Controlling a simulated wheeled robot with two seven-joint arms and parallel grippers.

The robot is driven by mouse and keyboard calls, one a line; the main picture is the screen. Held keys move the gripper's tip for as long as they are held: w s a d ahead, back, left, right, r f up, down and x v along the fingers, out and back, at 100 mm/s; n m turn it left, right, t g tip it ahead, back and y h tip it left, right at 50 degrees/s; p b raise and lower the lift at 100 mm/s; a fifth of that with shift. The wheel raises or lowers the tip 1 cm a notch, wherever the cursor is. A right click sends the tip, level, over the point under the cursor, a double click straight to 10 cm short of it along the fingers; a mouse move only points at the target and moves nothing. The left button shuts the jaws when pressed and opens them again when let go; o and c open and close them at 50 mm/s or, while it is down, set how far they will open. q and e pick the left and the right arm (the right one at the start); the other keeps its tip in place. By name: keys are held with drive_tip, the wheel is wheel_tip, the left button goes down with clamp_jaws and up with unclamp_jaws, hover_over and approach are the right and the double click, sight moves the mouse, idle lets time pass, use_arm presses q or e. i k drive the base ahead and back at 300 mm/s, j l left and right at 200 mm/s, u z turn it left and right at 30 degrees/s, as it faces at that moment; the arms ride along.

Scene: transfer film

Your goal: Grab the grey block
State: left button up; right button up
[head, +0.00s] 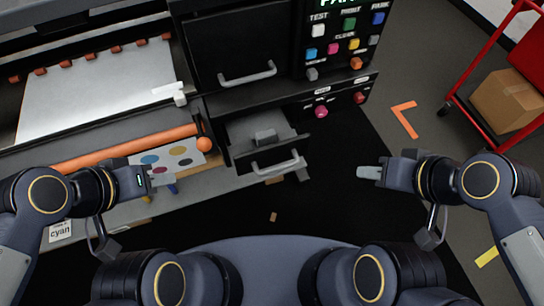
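A small grey block (264,137) sits inside the open lower drawer (240,163) of the black machine, toward the middle of the drawer floor. My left gripper (170,176) is left of the drawer, in front of a sheet with coloured dots, apart from the block. My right gripper (364,172) is to the right of the drawer, over the black mat, also apart from the block. Nothing is seen held in either gripper. The gap between the fingers cannot be made out on either one.
The drawer's front handle (275,164) sticks out toward me. A closed drawer (243,45) is above. A button panel (340,40) is at upper right. An orange roller (125,147) spans the left. A red cart (455,95) carries a cardboard box (508,100). The black mat (320,205) is mostly clear.

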sight(269, 137)
drive_tip(key=u, duration=0.45)
drive_tip(key=l+u, duration=0.25)
drive_tip(key=u, duration=0.25)
drive_tip(key=l+u, duration=0.25)
drive_tip(key=u, duration=0.2)
drive_tip(key=l+u, duration=0.2)
drive_tip(key=u, duration=0.3)
drive_tip(key=l+u, duration=0.15)
drive_tip(key=l, duration=0.25)
drive_tip(key=k+l+u, duration=0.15)
drive_tip(key=l, duration=0.25)
drive_tip(key=k+l+u, duration=0.15)
drive_tip(key=l, duration=0.3)
drive_tip(key=i, duration=0.05)
